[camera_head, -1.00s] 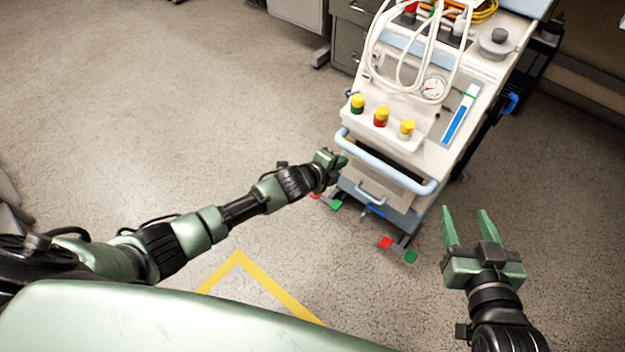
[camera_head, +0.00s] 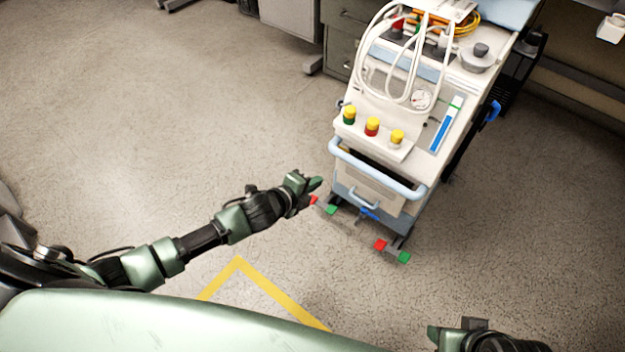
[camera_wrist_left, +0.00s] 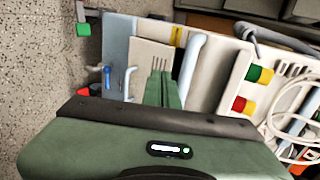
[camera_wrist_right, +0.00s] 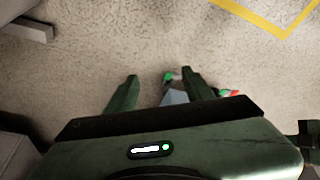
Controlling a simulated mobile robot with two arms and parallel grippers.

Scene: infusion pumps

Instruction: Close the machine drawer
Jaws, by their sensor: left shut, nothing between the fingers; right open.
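The machine (camera_head: 398,120) is a white cart with a light-blue push bar (camera_head: 375,170) across its front. Below the bar is the beige drawer front (camera_head: 372,186) with a small light-blue handle (camera_head: 364,198). A dark gap shows above the drawer front; how far the drawer stands out is hard to tell. My left gripper (camera_head: 316,182) is shut and empty, left of the cart and apart from it. In the left wrist view its fingers (camera_wrist_left: 161,76) overlap the drawer front (camera_wrist_left: 146,58) in the picture. My right gripper is open and empty in the right wrist view (camera_wrist_right: 160,76); the head view cuts it off at bottom right.
Red and green foot tabs (camera_head: 392,250) stick out at the cart's base. White hoses (camera_head: 402,60) loop over its top. Grey cabinets (camera_head: 340,40) stand behind. The floor left of the cart is clear, with yellow tape (camera_head: 270,285) in front.

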